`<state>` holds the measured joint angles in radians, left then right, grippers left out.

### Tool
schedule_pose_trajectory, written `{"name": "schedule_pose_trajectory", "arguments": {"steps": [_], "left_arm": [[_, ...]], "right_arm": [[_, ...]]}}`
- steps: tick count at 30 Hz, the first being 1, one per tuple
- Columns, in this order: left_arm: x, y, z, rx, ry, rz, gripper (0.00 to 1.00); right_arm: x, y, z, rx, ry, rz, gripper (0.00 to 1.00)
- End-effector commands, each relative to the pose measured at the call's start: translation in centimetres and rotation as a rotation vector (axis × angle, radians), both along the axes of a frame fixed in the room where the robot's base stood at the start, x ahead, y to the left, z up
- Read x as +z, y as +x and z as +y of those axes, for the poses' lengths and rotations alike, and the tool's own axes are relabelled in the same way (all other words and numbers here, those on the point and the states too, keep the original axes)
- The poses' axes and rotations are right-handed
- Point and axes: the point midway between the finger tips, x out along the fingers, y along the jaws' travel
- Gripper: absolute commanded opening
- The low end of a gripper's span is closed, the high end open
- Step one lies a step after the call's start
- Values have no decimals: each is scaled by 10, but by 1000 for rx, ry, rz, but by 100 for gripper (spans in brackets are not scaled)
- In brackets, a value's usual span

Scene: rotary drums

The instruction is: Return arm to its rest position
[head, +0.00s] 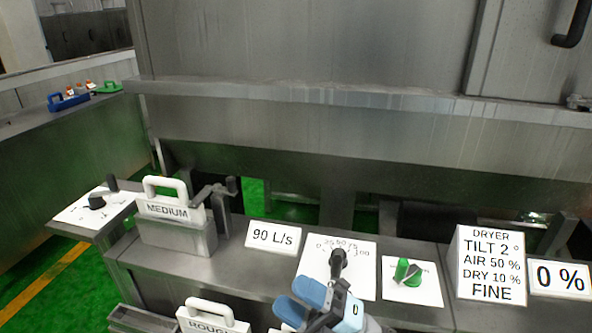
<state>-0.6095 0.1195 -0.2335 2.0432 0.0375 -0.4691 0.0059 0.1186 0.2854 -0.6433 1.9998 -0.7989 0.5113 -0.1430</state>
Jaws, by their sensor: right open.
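My right gripper (298,300) comes up from the bottom edge, a little right of the picture's middle. Its blue fingers are open and I see nothing between them. It is in front of a dial panel (366,252) with a black knob (338,262) and a scale up to 100. The fingers overlap the panel's lower left part in the picture; I cannot tell whether anything touches. My left gripper is out of view.
A green knob (402,270) and a "DRYER" sign (490,264) stand to the right. A "90 L/s" sign (273,237) and a white-handled "MEDIUM" block (168,209) are to the left. A "ROUGH" block (208,318) is at the bottom. A large steel machine (310,45) spans the back.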

Motion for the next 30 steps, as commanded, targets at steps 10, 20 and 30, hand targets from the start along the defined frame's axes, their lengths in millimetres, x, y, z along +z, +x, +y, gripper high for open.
{"name": "schedule_pose_trajectory", "arguments": {"steps": [10, 20, 30], "left_arm": [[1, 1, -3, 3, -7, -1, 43], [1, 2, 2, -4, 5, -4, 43], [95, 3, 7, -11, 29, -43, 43]], "right_arm": [[-184, 1, -126, -497, 392, 1150, 54], [-312, -104, -185, -736, 552, 1821, 54], [-229, -112, -192, -754, 537, 1816, 54]]}}
